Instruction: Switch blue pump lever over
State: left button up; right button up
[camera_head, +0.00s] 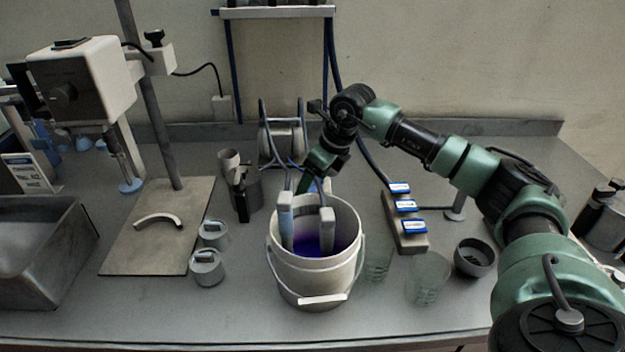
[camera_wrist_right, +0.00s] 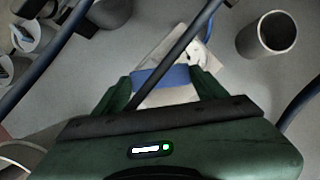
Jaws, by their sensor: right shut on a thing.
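My right gripper (camera_head: 312,178) reaches down just behind the white bucket (camera_head: 300,288), and its fingertips are partly hidden there. In the right wrist view, my right gripper (camera_wrist_right: 162,82) is shut on a pale piece with a blue band (camera_wrist_right: 166,77). I cannot tell whether this piece is the pump's lever or its body. A bluish-white block (camera_head: 286,222) and a grey-white block (camera_head: 327,230) stand in the bucket, with blue-purple liquid between them. Blue hoses run up behind the bucket. My left gripper is not in view.
Right of the bucket are clear beakers (camera_head: 427,278), a dark bowl (camera_head: 475,258) and a block with blue-labelled parts (camera_head: 407,228). Left of it are small lidded pots (camera_head: 207,268) and a stand base (camera_head: 145,245). A hose spool (camera_head: 283,142) stands behind. The front table strip is free.

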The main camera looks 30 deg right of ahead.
jog(key=m+h, duration=0.1)
jog(key=m, duration=0.1)
jog(key=s+m+h+b, duration=0.1)
jog(key=m, duration=0.2)
jog(key=shift+s+a+m+t+b, duration=0.1)
jog(key=shift+a+m+t+b, duration=0.05)
jog(key=shift+m+t+b, duration=0.15)
jog(key=m, duration=0.1)
jog(key=m+h+b, duration=0.1)
jog(key=m, duration=0.1)
jog(key=s+m+h, duration=0.1)
jog(key=m, duration=0.1)
jog(key=shift+a+r, duration=0.1)
jog(key=shift+a, duration=0.25)
jog(key=shift+m, duration=0.3)
jog(key=o, duration=1.4)
jog(key=v, duration=0.3)
jog(key=b+v, duration=0.1)
jog(key=v, duration=0.3)
jog(key=shift+w+a+r, duration=0.1)
jog(key=shift+a+r, duration=0.05)
jog(key=shift+r, duration=0.25)
